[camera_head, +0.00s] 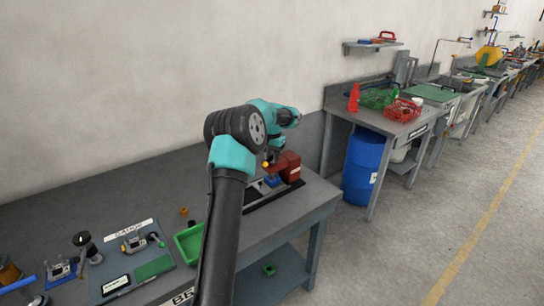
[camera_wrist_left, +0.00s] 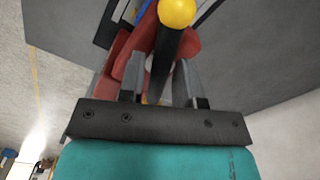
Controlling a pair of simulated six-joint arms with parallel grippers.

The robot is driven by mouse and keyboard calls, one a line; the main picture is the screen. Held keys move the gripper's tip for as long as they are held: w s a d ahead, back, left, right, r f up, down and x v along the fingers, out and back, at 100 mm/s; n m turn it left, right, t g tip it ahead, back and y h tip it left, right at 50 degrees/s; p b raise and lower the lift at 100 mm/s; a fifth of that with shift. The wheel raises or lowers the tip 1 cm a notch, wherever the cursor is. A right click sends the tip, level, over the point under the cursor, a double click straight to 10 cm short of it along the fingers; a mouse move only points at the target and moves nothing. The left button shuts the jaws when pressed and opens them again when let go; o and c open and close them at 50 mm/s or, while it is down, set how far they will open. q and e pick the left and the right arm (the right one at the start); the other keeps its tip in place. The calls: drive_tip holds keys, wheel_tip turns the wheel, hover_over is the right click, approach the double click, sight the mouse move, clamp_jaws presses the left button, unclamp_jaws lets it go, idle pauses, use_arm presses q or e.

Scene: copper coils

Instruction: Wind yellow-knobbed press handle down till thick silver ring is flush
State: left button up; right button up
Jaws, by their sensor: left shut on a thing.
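The red press (camera_head: 290,167) stands near the right end of the near bench. Its yellow knob (camera_head: 265,164) shows just left of it, below my left wrist. In the left wrist view the yellow knob (camera_wrist_left: 177,12) tops a dark handle rod (camera_wrist_left: 168,55), with the red press body (camera_wrist_left: 122,62) around and behind it. My left gripper (camera_wrist_left: 158,85) has its grey fingers on either side of the rod and is shut on the handle. In the head view the left gripper (camera_head: 273,154) is small and partly hidden. I cannot make out the thick silver ring. My right gripper is out of view.
A blue item (camera_head: 272,180) lies beside the press. A green tray (camera_head: 190,243) and a gauge board (camera_head: 112,284) with small parts lie to the left on the bench. A blue barrel (camera_head: 364,165) stands past the bench's right end. The bench's back strip is clear.

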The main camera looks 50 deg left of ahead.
use_arm(q)
drive_tip(key=o, duration=0.8)
drive_tip(key=shift+r, duration=0.15)
drive_tip(key=shift+r, duration=3.35)
drive_tip(key=shift+f, duration=0.15)
drive_tip(key=shift+f+n, duration=0.85)
drive_tip(key=shift+n, duration=0.15)
